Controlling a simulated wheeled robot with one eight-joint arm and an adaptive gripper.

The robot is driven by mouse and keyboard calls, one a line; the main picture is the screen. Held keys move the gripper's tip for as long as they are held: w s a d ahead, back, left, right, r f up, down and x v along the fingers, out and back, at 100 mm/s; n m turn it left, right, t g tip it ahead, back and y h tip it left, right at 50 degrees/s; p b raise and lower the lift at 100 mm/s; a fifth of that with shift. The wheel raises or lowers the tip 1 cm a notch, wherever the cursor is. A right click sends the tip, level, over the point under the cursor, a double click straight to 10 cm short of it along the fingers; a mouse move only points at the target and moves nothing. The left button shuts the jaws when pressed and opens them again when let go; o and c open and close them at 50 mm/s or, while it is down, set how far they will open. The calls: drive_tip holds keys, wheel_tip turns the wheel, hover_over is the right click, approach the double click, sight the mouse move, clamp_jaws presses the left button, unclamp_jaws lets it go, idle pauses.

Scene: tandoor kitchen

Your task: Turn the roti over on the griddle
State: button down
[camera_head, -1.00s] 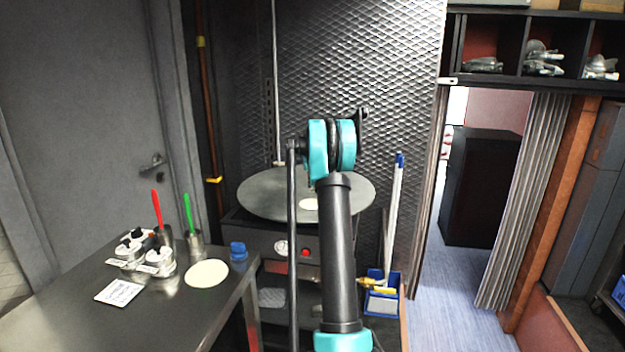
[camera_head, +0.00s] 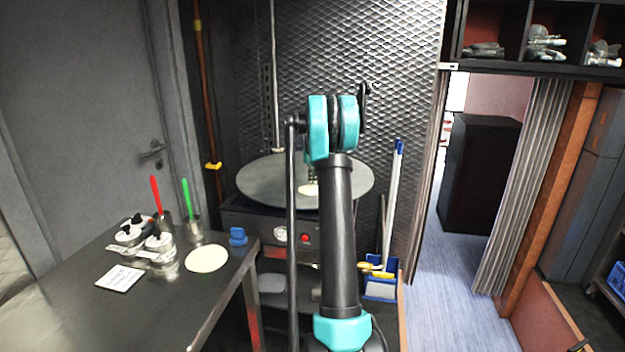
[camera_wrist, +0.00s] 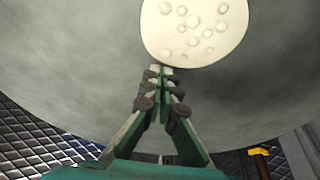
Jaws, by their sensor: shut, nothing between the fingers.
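The roti (camera_wrist: 195,28) is a pale round disc with several raised blisters. It lies on the grey round griddle (camera_wrist: 70,75). In the head view, part of the roti (camera_head: 306,190) shows on the griddle (camera_head: 262,185), and my arm hides the rest. My gripper (camera_wrist: 161,71) is shut, with its fingertips together and nothing between them. In the wrist view the tips meet the roti's near edge. I cannot tell whether they touch it or are above it. In the head view my gripper is mostly hidden behind my arm.
A steel table (camera_head: 60,310) at left holds another pale disc (camera_head: 206,259), lidded pots (camera_head: 160,250), a white card (camera_head: 119,278) and a blue object (camera_head: 238,237). A blue bin (camera_head: 381,288) with long-handled tools stands right of the griddle stand. A mesh wall (camera_head: 390,60) rises behind.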

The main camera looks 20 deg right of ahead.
drive_tip(key=s+a, duration=0.1)
drive_tip(key=s, duration=0.6)
drive_tip(key=s+a, duration=0.1)
drive_tip(key=s, duration=0.3)
drive_tip(key=shift+a, duration=0.35)
drive_tip(key=shift+w, duration=0.15)
